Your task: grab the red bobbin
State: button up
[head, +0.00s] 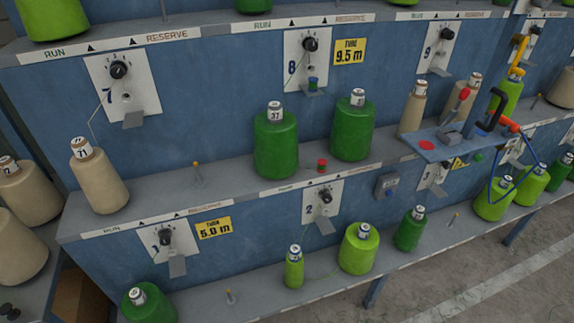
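A small red bobbin (322,165) stands on the middle grey shelf (225,186), near its front edge. It is at the right foot of the dark green cone marked 37 (276,145) and in front of and left of a second dark green cone (352,130). Nothing covers the bobbin in the head view. My gripper does not show in this view.
A beige cone (100,180) stands at left. A thin peg (197,173) rises from clear shelf. Lime cones (359,250) stand below.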

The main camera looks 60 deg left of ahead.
aim_at(322, 163)
jog(key=z, duration=5.8)
jog(key=k, duration=1.75)
jog(key=z, duration=1.35)
